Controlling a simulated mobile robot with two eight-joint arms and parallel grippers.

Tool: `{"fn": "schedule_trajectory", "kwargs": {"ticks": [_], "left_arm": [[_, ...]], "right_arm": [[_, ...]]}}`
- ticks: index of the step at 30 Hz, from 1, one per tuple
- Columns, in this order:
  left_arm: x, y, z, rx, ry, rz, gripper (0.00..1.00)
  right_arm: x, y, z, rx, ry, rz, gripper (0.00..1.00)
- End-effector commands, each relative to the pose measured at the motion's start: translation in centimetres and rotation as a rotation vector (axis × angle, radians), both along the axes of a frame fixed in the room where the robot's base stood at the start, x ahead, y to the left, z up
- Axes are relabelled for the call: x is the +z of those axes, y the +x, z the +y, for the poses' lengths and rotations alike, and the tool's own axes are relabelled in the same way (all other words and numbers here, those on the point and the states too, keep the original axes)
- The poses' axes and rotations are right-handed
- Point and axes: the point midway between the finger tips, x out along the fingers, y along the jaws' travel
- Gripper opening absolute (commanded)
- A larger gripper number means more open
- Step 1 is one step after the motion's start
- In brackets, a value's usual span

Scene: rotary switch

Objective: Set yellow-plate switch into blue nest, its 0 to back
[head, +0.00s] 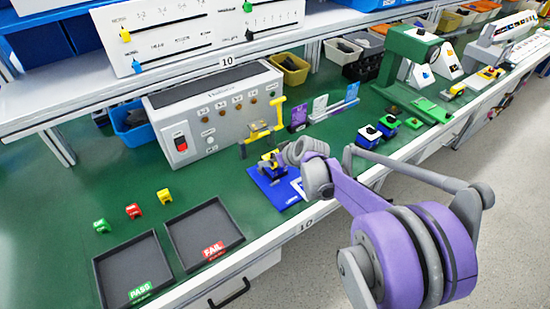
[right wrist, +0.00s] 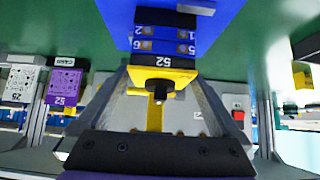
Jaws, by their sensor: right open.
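The yellow-plate switch (head: 268,163) stands on the blue nest (head: 262,192) at the bench's front edge. In the right wrist view its yellow plate (right wrist: 180,76) and black shaft face my camera. Its black body there bears the label 52 and blue terminals marked 2, 6, 1 and 5, beside the blue nest (right wrist: 118,14). My right gripper (right wrist: 162,82) is open, with one finger on each side of the plate; contact cannot be told. In the head view my wrist hides part of the nest and the fingers. My left gripper is not in view.
A yellow stand (head: 278,111) is just behind the nest, before a grey control box (head: 205,112). Two more switches (head: 368,135) stand to the right. Green, red and yellow clips (head: 133,211) and PASS (head: 108,258) and FAIL (head: 180,225) trays lie left.

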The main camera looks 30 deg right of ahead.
Motion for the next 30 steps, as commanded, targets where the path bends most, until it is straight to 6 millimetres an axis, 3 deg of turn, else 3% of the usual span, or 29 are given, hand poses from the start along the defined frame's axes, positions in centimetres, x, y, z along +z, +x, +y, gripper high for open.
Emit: {"fn": "schedule_trajectory", "kwargs": {"ticks": [15, 24, 26, 30], "left_arm": [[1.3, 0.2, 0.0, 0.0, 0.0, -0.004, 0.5], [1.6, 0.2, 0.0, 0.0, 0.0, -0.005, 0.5], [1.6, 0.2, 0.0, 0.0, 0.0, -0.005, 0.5], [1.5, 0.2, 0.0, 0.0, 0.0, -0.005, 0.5]], "right_arm": [[7.0, -7.0, -0.6, -0.003, 0.0, 0.0, 1.0], [8.4, -8.5, -0.6, 0.0, 0.001, 0.001, 1.0], [8.3, -8.9, 0.0, 0.003, 0.004, 0.009, 1.0], [7.2, -12.1, 4.7, 0.017, 0.026, 0.08, 1.0]]}}
